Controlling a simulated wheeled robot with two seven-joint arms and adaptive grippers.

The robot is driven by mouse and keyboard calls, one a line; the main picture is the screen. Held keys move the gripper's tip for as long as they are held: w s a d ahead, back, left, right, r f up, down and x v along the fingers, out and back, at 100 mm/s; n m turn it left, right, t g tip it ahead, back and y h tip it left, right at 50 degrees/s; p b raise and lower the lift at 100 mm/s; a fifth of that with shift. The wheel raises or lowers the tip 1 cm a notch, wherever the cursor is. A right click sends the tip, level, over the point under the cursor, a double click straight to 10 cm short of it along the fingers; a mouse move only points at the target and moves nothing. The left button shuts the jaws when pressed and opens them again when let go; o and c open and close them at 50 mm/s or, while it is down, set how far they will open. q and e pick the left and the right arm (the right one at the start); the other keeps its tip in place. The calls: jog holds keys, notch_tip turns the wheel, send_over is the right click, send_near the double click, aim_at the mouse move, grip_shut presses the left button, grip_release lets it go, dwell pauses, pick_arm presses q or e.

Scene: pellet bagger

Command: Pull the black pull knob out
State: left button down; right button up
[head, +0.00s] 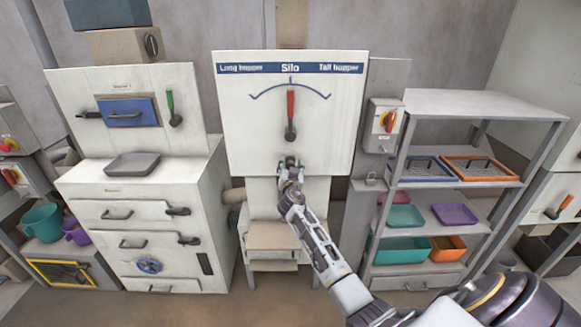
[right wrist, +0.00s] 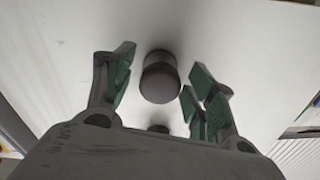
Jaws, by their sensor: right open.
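The black pull knob (right wrist: 160,80) is a dark round cylinder standing out from a pale panel in the right wrist view. My right gripper (right wrist: 158,90) is open, with one green-padded finger on each side of the knob and visible gaps between. In the head view my right gripper (head: 290,164) is at the lower middle of the white Silo panel (head: 250,130), below the red-handled lever (head: 291,115). There the gripper largely hides the knob. My left gripper is not in view.
A second small dark part (right wrist: 158,128) shows close to my palm. A metal shelf (head: 485,103) with trays stands further right. A white cabinet (head: 130,190) with drawers stands left.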

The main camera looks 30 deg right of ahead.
grip_shut()
jog(key=shift+f+b+v, duration=0.2)
jog(key=shift+b+v, duration=0.4)
jog(key=shift+v, duration=0.6)
jog(key=shift+a, duration=0.1)
jog(key=shift+c, duration=1.6)
grip_release()
jog(key=o, duration=0.3)
jog(key=shift+s+r, duration=0.15)
jog(key=shift+r, duration=0.05)
